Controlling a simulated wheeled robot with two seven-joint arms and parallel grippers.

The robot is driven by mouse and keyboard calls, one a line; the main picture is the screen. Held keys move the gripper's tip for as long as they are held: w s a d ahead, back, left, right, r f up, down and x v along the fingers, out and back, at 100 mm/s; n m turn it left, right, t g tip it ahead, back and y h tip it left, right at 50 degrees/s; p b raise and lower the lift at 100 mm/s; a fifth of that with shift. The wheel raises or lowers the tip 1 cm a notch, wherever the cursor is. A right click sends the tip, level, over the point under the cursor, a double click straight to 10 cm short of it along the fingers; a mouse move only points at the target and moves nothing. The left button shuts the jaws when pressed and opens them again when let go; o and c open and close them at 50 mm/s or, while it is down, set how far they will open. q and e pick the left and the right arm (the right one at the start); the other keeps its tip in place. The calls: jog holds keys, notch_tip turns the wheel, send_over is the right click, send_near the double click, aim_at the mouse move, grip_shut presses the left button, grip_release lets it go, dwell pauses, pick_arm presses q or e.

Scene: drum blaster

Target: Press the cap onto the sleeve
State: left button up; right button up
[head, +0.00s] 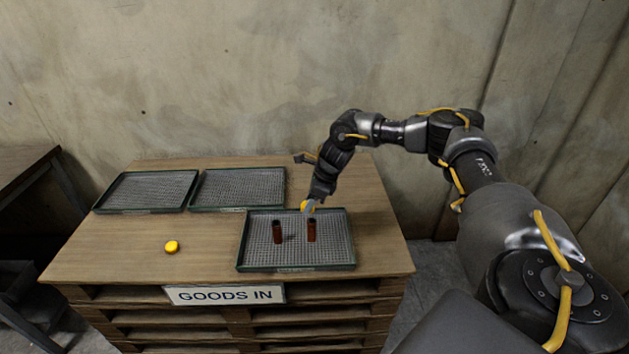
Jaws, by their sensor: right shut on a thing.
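Two reddish-brown sleeves stand upright in the front right tray (347,262). One is the left sleeve (277,232) and the other is the right sleeve (312,232). My right gripper (309,207) is shut on a yellow cap (304,205), just above the top of the right sleeve. I cannot tell whether the cap touches the sleeve; the gripper hides part of it. A second yellow cap (172,247) lies on the wooden table top, left of the tray. My left gripper is not in view.
Two more green-rimmed mesh trays stand at the back, a left one (150,210) and a right one (240,208), both looking empty. The wooden pallet table (120,262) bears a "GOODS IN" sign (225,295) in front. Its front left top is mostly clear. A concrete wall stands behind.

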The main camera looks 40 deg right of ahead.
aim_at(311, 220)
jog(key=shift+s+d+r+m, duration=0.15)
jog(key=shift+d+m, duration=0.15)
jog(key=shift+d, duration=0.4)
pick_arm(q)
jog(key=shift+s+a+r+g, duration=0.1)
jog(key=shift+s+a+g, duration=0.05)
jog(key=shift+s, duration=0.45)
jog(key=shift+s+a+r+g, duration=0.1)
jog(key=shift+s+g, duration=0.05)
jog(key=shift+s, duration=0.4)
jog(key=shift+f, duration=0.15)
pick_arm(e)
notch_tip(311, 220, down, 5)
jog(key=b, duration=0.3)
jog(key=shift+r+b, duration=0.15)
jog(key=shift+b, duration=0.2)
jog(key=shift+f, duration=0.5)
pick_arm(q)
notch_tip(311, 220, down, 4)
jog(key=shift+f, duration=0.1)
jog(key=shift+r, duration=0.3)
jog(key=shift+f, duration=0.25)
pick_arm(e)
jog(key=shift+f, duration=0.65)
